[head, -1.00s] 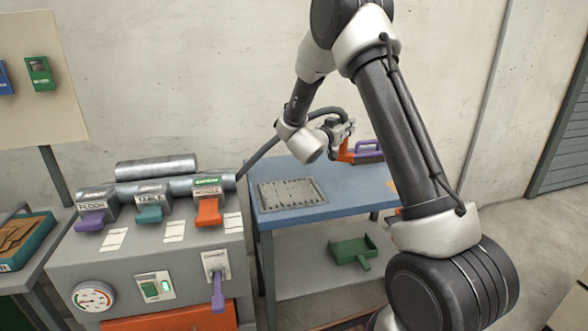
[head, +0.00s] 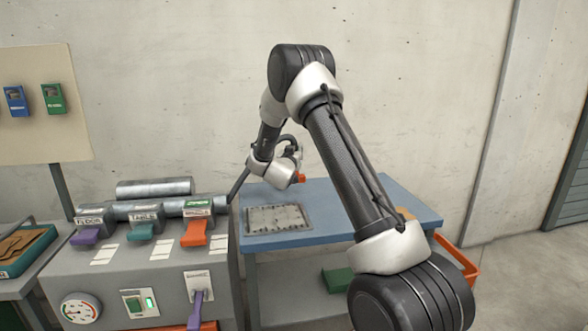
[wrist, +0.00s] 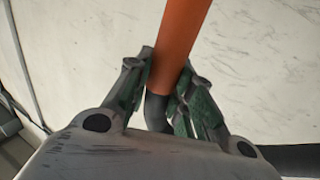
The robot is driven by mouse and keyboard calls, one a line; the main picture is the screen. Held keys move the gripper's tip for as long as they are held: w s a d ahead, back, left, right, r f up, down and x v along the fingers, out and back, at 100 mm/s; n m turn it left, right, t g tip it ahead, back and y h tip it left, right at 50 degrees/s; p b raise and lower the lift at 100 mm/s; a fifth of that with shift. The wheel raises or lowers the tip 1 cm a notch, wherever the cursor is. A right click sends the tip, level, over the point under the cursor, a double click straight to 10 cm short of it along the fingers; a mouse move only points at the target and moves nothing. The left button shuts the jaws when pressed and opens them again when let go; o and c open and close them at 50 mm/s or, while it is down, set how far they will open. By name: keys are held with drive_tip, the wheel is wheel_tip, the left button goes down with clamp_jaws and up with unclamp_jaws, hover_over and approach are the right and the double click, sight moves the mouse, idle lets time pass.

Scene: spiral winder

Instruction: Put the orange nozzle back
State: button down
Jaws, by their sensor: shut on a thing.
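My gripper (head: 296,158) is above the blue table, near its back edge, in the head view. It is shut on the orange nozzle, of which only a small bit (head: 301,178) shows there. In the wrist view the orange nozzle (wrist: 178,45) is a smooth tube between the two fingers (wrist: 165,95), running up out of the picture. A dark bent piece (wrist: 157,110) shows at its lower end. A dark hose (head: 240,183) runs up from beside the grey machine toward my gripper. The nozzle's far end is hidden.
The blue table (head: 330,228) carries a grey perforated plate (head: 278,218). A green tray (head: 338,280) lies on the lower shelf and an orange bin (head: 462,262) stands at right.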

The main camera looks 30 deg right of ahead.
drive_tip(key=shift+f, duration=2.25)
drive_tip(key=c, duration=1.3)
unclamp_jaws()
drive_tip(key=shift+o, duration=0.2)
